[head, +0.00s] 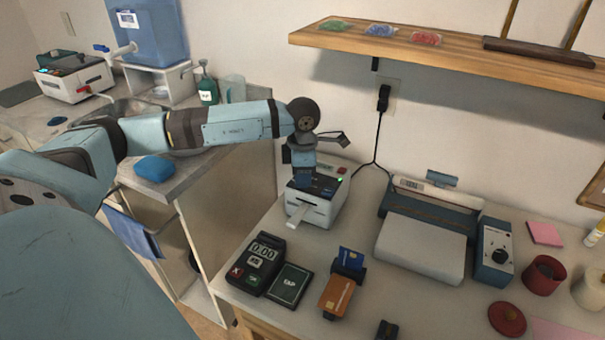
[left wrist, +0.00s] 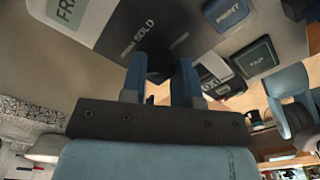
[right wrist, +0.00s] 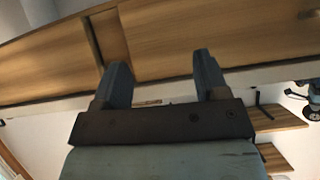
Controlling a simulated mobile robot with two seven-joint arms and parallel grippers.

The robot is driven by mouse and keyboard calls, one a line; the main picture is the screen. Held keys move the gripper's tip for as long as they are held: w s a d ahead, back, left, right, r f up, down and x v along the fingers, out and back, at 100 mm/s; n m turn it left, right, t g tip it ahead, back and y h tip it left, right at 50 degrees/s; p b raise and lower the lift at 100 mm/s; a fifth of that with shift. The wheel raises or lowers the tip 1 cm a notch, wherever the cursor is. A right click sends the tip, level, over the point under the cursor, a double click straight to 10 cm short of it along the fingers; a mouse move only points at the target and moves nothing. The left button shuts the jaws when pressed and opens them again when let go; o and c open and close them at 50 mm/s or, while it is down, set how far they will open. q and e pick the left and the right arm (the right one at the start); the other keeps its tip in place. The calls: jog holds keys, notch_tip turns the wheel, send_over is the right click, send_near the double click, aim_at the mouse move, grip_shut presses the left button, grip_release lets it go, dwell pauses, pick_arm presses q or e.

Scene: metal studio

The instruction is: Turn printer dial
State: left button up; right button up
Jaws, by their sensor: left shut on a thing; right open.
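The small white printer (head: 325,209) stands on the counter below the wall shelf, with a dark top panel, a green light and a pale strip at its front. My left gripper (head: 305,179) reaches down onto the panel from above and covers part of it. In the left wrist view the panel carries the words BOLD and PRINT and part of another label. There the dark dial (left wrist: 159,62) sits between the fingers of my left gripper (left wrist: 160,82), which are shut on it. The dial's pointing direction is hidden. My right gripper (right wrist: 155,82) is open and empty, away from the printer.
A card terminal (head: 258,262), a dark card block (head: 290,285) and a card holder with an orange card (head: 337,295) stand in front of the printer. A laminator-like machine (head: 425,235) is to the right. A wooden shelf (head: 450,60) overhangs behind. A wooden front fills the right wrist view.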

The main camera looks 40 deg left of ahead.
pick_arm(q)
jog(key=n, duration=0.4)
jog(key=shift+d+n+p, duration=0.1)
jog(key=shift+n+p, duration=0.2)
jog(key=shift+n, duration=1.9)
jog(key=o, duration=0.9)
notch_tip(320, 180, up, 14)
jog(key=shift+f+p, duration=0.1)
jog(key=shift+p, duration=0.5)
